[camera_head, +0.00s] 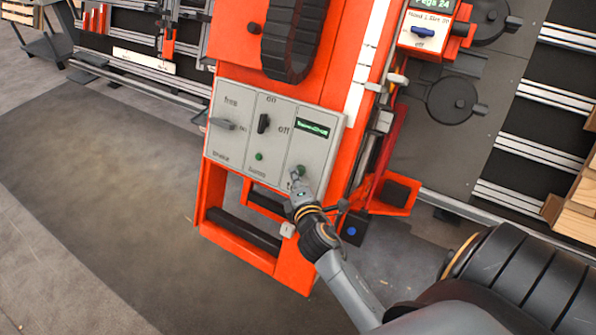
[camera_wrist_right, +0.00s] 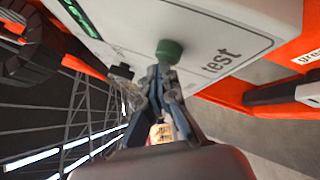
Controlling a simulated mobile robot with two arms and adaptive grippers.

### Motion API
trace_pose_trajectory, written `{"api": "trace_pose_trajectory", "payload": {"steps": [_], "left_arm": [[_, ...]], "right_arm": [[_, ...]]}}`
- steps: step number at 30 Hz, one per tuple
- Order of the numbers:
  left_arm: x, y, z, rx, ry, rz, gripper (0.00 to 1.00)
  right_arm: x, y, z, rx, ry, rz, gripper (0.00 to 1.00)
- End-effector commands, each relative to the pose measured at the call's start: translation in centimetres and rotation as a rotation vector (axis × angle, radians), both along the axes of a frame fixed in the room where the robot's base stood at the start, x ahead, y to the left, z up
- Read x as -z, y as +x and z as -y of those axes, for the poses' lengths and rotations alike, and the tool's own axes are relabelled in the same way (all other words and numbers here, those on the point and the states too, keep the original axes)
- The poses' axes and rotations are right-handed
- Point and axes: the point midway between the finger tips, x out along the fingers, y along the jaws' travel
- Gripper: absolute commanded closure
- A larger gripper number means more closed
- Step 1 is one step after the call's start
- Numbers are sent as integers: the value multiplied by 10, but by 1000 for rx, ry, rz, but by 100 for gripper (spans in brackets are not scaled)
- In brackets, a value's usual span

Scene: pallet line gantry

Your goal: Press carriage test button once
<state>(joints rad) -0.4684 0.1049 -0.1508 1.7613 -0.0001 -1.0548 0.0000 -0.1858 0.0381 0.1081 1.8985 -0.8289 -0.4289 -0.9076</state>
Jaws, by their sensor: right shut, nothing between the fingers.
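The carriage control panel (camera_head: 226,150) is a light grey plate on the orange carriage. Its right section holds a small green display (camera_head: 312,128) and, below it, the green test button (camera_head: 300,170). In the right wrist view the green button (camera_wrist_right: 169,50) stands out beside the printed word "test". My right gripper (camera_head: 296,178) is shut and empty, with its fingertips at the button. In the right wrist view the gripper's tips (camera_wrist_right: 165,68) are right below the button and seem to be at it; whether they touch it, I cannot tell. My left gripper is not in view.
An orange frame with a dark handle bar (camera_head: 243,231) hangs below. A box with a blue switch (camera_head: 423,31) stands at upper right. Open floor lies left.

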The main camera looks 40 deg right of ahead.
Motion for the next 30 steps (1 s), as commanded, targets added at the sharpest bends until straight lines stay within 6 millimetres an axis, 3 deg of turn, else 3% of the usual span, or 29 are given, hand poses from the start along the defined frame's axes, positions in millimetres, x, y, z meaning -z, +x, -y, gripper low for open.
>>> {"api": "trace_pose_trajectory", "payload": {"steps": [30], "left_arm": [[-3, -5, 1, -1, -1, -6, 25]], "right_arm": [[4, 3, 8, 2, -1, 0, 100]]}}
